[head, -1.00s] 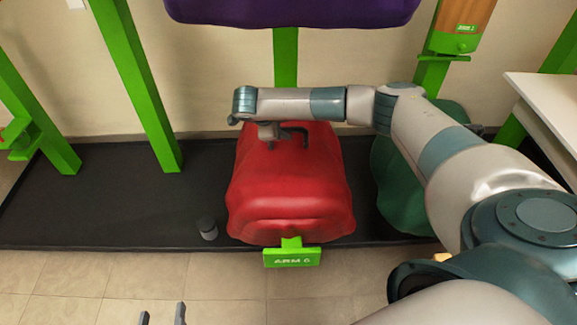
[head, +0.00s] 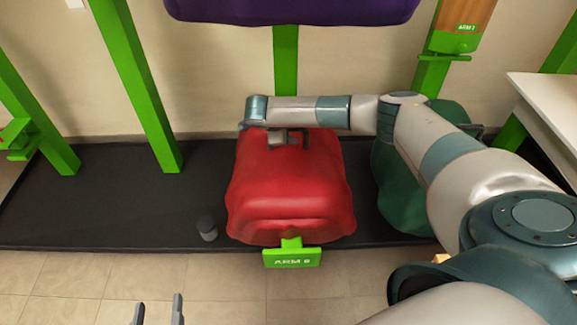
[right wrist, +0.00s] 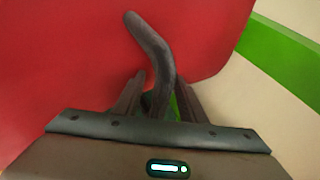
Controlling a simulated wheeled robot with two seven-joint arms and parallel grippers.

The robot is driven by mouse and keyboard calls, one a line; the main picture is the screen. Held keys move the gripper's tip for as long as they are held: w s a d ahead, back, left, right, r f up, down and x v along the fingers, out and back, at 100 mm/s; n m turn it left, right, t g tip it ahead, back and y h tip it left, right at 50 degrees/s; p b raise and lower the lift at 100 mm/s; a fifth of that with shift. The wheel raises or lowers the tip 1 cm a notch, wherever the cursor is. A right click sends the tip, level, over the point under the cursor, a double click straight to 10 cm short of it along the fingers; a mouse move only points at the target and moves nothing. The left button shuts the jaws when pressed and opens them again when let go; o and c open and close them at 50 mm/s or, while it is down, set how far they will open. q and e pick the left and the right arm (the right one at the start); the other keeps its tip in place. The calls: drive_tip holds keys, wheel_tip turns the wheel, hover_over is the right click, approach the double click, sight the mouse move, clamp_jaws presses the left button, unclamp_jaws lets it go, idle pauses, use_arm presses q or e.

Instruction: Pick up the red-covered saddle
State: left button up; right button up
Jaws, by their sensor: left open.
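The red-covered saddle (head: 290,195) sits on a green stand arm in the middle of the head view. A dark curved horn-like piece (right wrist: 153,45) rises at its far end and also shows in the head view (head: 302,138). My right gripper (right wrist: 158,92) is at that far end, with its fingers on either side of the horn's lower part. A gap shows between the horn and the right-hand finger. My left gripper (head: 158,310) is open and empty at the bottom edge, away from the saddle.
A purple-covered saddle (head: 290,8) hangs above. A dark green cover (head: 403,195) is close on the right, partly behind my right arm. A green sign (head: 292,258) is at the saddle's front. A small grey cylinder (head: 207,229) stands left of it on the black mat (head: 110,205).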

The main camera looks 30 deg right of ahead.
clamp_jaws()
idle(1.4)
drive_tip(key=shift+r, duration=0.1)
